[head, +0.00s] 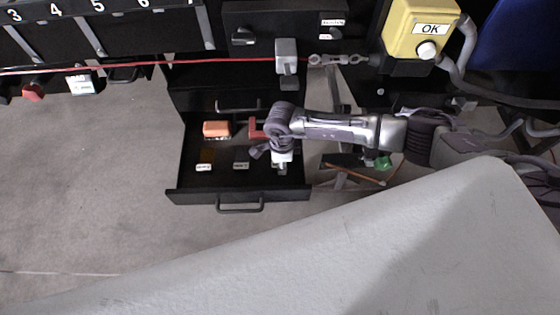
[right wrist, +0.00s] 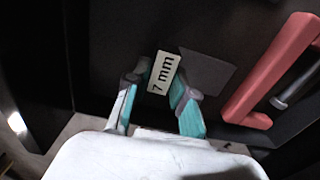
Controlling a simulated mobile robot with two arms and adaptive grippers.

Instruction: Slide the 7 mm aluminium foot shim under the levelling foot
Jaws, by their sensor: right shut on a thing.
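My right gripper (head: 281,165) reaches down into the right part of an open black drawer (head: 190,192). In the right wrist view its teal-tipped fingers (right wrist: 161,88) are closed in on the 7 mm shim, whose white "7 mm" label (right wrist: 163,73) shows between them. A flat grey plate (right wrist: 208,72) lies just right of the label and looks like the shim's body; the right finger partly covers its edge. In the head view the arm hides the shim. I cannot make out the levelling foot. My left gripper is not in view.
A red handle-shaped thing (right wrist: 268,75) stands close to the right of the fingers. An orange block (head: 216,129) and two small labels lie in the drawer's left part. The drawer's front wall and handle (head: 240,209) are near. A yellow OK box (head: 421,28) is at upper right.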

